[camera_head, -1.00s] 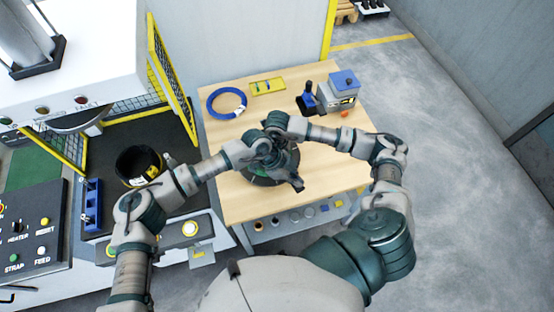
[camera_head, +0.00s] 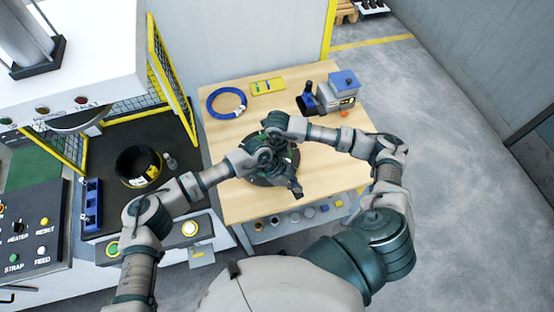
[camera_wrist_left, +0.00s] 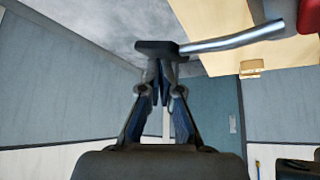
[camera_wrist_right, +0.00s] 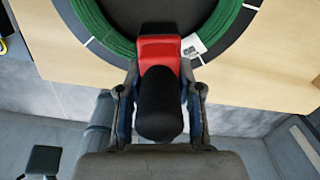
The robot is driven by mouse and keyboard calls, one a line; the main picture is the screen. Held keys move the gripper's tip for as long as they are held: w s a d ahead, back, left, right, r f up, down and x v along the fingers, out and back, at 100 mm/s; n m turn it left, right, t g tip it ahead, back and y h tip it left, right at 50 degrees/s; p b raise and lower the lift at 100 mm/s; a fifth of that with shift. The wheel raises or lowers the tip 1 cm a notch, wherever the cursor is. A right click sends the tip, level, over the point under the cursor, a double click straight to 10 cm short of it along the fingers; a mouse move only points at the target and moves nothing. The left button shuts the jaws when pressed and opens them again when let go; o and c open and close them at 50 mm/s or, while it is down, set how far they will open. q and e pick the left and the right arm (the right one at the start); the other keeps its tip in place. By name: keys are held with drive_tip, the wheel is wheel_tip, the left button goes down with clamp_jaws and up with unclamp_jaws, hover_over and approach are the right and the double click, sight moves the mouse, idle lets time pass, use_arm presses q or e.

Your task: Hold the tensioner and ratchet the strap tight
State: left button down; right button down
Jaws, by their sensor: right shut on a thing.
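A coil with green windings (camera_wrist_right: 110,38) lies on the wooden table. It shows in the right wrist view and is mostly hidden under my arms in the head view. The tensioner (camera_wrist_right: 160,52) has a red body and a thick black grip, set at the coil's near rim. My right gripper (camera_wrist_right: 160,92) is shut on it, a finger on each side.
A blue ring (camera_head: 226,102), a yellow tray (camera_head: 267,87) and a grey-blue box (camera_head: 340,92) stand at the table's back. Open floor lies right.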

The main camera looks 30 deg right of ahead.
use_arm(q)
drive_tip(key=shift+w+a+f, duration=0.1)
drive_tip(key=shift+w+f, duration=0.05)
drive_tip(key=shift+f, duration=0.2)
use_arm(e)
drive_tip(key=shift+s+d+f, duration=0.1)
drive_tip(key=shift+s+f, duration=0.1)
drive_tip(key=shift+f, duration=0.15)
use_arm(q)
drive_tip(key=shift+r, duration=2.55)
drive_tip(key=shift+f, duration=0.1)
